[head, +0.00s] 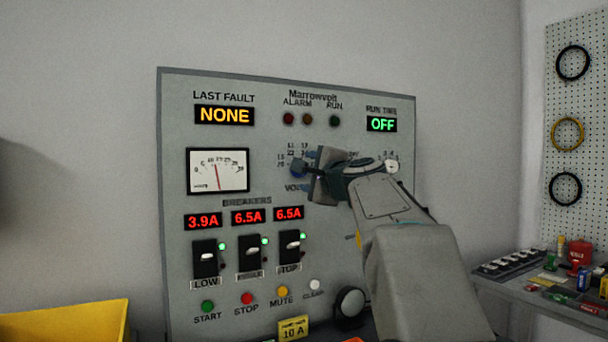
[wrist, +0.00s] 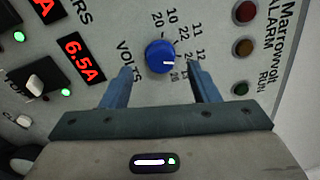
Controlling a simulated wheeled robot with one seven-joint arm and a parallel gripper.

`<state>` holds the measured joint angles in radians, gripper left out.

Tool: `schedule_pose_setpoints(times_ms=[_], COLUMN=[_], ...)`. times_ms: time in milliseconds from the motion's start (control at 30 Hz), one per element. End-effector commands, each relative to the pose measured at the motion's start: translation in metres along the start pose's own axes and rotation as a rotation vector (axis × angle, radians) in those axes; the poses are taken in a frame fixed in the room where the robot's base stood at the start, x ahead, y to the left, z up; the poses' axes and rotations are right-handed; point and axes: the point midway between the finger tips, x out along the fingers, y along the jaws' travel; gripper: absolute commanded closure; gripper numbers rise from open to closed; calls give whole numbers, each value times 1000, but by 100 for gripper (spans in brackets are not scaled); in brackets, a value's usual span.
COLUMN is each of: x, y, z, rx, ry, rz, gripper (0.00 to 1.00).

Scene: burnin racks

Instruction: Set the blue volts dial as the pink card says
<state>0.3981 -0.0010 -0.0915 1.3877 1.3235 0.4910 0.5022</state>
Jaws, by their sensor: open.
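The blue volts dial (wrist: 160,57) is a round knob on the grey panel, with the word VOLTS beside it and small numbers around one side. Its white mark points right in the wrist view; I cannot tell exactly which number it meets. The dial (head: 298,170) is partly hidden by my gripper in the head view. My gripper (wrist: 160,70) is open, with one blue finger on each side of the dial. Gaps show between the fingers and the dial, and nothing is held. I see no pink card in either view.
The panel (head: 265,85) carries a needle meter (head: 217,170), breaker switches (head: 249,252) below red displays, and coloured buttons (head: 247,298). A yellow 10 A card (head: 293,328) is at the bottom. A yellow bin (head: 65,322) stands left, and a cluttered bench (head: 520,285) right.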

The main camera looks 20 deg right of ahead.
Motion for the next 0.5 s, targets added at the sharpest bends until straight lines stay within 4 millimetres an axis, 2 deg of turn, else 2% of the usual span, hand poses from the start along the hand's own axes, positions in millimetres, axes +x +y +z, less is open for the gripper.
schedule_pose_setpoints(times_ms=[100, 300, 500], x=[-28, -67, -92], y=[0, 0, 0], z=[0, 0, 0], rx=[-1, -1, 0], ry=[0, 0, -1], rz=[-3, -2, -1], gripper=[45, 45, 45])
